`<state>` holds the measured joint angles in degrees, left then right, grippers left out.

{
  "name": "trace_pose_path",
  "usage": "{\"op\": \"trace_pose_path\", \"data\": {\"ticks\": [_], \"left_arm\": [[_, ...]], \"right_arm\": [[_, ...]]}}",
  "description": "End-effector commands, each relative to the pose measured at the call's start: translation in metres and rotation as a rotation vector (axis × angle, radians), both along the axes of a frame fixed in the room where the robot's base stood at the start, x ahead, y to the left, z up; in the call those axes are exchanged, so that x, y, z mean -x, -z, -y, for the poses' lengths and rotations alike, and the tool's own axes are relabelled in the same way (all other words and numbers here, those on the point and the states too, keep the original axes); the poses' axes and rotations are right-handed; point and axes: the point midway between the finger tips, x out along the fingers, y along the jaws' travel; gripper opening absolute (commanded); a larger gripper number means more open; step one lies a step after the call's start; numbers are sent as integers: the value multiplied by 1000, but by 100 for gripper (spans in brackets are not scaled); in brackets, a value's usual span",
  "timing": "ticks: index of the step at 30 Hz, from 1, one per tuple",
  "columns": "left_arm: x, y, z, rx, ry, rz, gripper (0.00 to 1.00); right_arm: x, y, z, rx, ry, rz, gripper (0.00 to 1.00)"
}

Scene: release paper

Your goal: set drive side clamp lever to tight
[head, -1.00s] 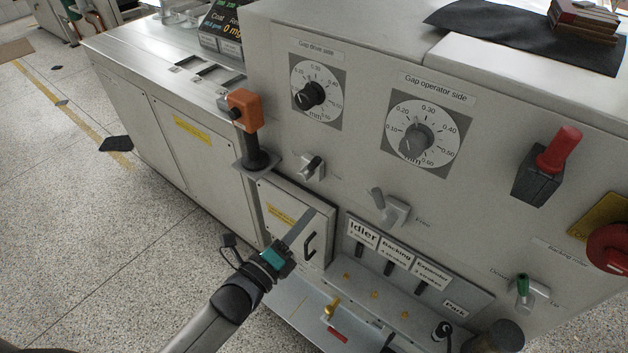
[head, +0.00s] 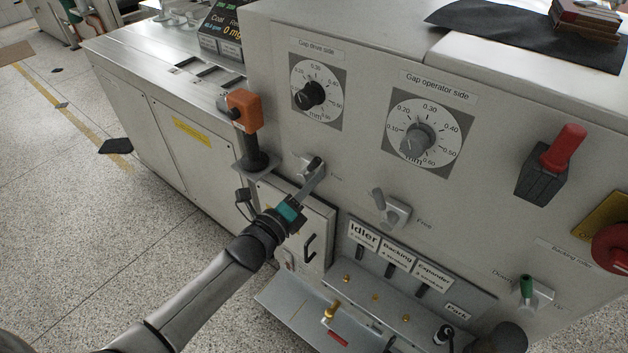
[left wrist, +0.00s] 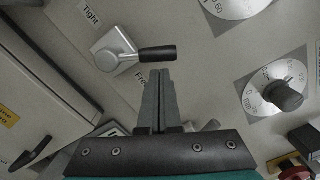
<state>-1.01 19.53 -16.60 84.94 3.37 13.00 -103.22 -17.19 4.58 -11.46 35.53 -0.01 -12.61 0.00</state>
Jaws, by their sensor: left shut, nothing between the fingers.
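The drive side clamp lever (head: 313,164) sits on the grey panel below the gap drive side dial (head: 312,94). In the left wrist view the lever has a silver base (left wrist: 113,50) and a black handle (left wrist: 158,54) pointing right. A "Tight" label (left wrist: 90,13) is up and left of it; a partly covered label starting "Fre" (left wrist: 141,80) is below. My left gripper (head: 319,176) is shut and empty, its fingertips just below the handle in the wrist view. I cannot tell whether they touch it. My right gripper is not in view.
The operator side clamp lever (head: 393,210) is to the right. An orange box on a dark post (head: 245,110) stands left of the gripper. A cabinet door with a black handle (head: 309,246) is below, beside the labelled Idler switch row (head: 390,262).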

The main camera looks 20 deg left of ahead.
Motion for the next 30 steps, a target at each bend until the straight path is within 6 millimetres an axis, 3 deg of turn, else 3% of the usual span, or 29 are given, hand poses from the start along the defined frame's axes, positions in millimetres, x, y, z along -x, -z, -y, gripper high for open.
{"op": "trace_pose_path", "data": {"ticks": [30], "left_arm": [[-2, -8, -7, 127, -1, -45, 0]], "right_arm": [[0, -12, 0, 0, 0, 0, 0]]}}
